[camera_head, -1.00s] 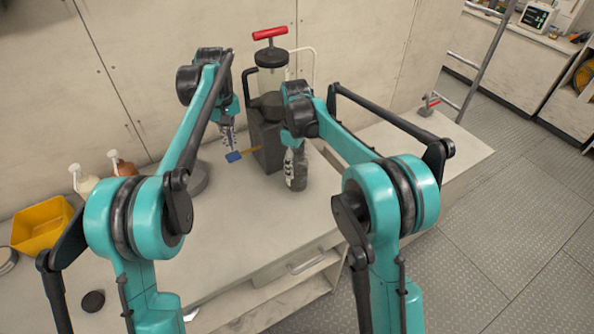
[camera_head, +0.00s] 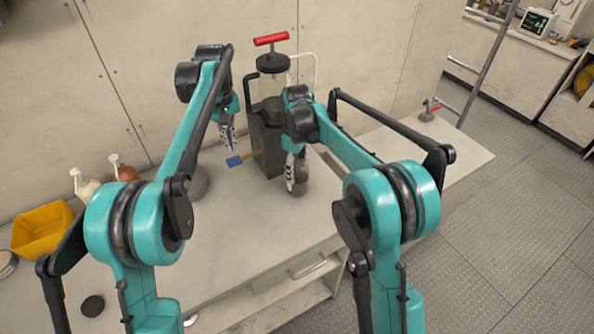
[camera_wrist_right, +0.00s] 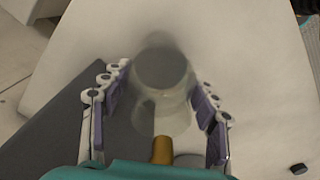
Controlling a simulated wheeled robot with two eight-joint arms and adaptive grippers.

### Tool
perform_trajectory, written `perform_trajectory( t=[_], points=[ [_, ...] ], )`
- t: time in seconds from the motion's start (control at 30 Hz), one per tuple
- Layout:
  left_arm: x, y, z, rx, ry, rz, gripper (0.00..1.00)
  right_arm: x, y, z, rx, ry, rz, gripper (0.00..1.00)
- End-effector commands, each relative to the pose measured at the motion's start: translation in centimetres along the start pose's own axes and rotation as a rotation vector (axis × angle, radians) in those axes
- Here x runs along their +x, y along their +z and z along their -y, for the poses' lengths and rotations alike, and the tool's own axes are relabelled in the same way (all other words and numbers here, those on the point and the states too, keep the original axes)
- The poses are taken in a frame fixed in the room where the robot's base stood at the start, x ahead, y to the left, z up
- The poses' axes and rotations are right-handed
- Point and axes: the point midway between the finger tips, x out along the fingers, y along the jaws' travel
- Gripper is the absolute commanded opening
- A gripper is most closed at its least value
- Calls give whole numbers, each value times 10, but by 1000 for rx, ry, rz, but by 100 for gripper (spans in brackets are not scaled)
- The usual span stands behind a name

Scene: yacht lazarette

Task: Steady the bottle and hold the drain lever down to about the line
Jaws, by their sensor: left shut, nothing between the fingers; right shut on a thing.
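The drain lever (camera_head: 236,161) has a blue tip on a brass-coloured arm and sticks out left from the dark grey box of the pump unit (camera_head: 267,145), dipping slightly toward its tip. My left gripper (camera_head: 229,143) is shut and empty, pointing down just above the blue tip. I cannot tell whether it touches. The bottle (camera_head: 300,186) stands at the box's front right, partly hidden by my right gripper (camera_head: 292,178). In the right wrist view the translucent bottle (camera_wrist_right: 163,72) is between the fingers, with a brass spout (camera_wrist_right: 161,150) near it. I cannot make out the line.
The pump has a red handle (camera_head: 271,39) on top. A yellow bin (camera_head: 42,232), two pump-top bottles (camera_head: 122,170) and a black disc (camera_head: 92,305) are on the left of the bench. The bench front middle (camera_head: 245,235) is clear.

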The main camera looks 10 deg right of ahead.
Motion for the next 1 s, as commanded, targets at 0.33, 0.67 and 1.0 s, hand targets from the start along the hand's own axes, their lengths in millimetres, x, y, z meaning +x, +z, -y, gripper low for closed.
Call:
perform_trajectory(
  t=[0.33, 0.67, 1.0],
  points=[
    [0, 0, 0, 0, 0, 0, 0, 0, 0, 0, 0, 0, 0, 84],
    [0, 0, 0, 0, 0, 0, 0, -25, 0, 0, 0, 0, 0, 84],
    [0, 0, 0, 0, 0, 0, 0, -96, 0, 0, 0, 0, 0, 84]
  ],
)
